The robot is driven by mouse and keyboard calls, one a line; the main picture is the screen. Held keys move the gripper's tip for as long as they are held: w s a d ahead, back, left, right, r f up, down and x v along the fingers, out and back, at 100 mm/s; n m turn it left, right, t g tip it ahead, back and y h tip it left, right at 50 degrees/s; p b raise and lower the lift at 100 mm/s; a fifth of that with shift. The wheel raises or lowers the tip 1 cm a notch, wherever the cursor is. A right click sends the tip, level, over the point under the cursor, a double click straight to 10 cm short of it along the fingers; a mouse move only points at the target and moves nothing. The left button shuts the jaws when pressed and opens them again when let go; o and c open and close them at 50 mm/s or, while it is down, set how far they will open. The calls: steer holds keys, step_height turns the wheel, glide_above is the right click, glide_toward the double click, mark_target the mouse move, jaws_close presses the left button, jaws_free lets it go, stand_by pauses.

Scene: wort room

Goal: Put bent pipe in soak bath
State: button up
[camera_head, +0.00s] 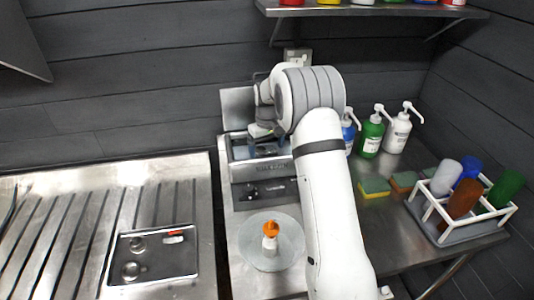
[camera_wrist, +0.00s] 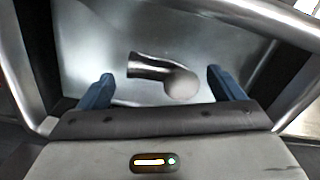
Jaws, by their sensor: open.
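The soak bath (camera_head: 262,184) is a steel box with a dark control knob on its front, standing against the back wall with its lid (camera_head: 238,108) raised behind it. My gripper (camera_head: 264,142) is over the bath's opening. In the wrist view my gripper (camera_wrist: 160,78) has its two blue fingers spread wide with nothing between them. The bent pipe (camera_wrist: 152,69), a short shiny metal elbow, lies on the bath's steel floor (camera_wrist: 100,38) beyond the fingers, apart from both. The head view does not clearly show the pipe.
A round clear plate (camera_head: 253,256) with an orange-topped white bottle (camera_head: 270,240) stands in front of the bath. A steel tray (camera_head: 153,254) lies at left. Pump bottles (camera_head: 371,136), sponges (camera_head: 374,187) and a white bottle rack (camera_head: 456,226) stand at right.

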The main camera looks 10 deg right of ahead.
mark_target(267, 154)
step_height(267, 154, up, 10)
steer(key=b, duration=0.1)
steer(key=s+r+m, duration=0.1)
steer(key=s+r, duration=0.6)
steer(key=s, duration=0.2)
steer(key=s+f+m+t, duration=0.2)
steer(key=s+f+t, duration=0.1)
steer(key=s, duration=2.7)
steer(key=shift+d+m, duration=0.15)
steer(key=shift+m, duration=0.15)
steer(key=shift+f, duration=0.1)
steer(key=shift+c, duration=0.5)
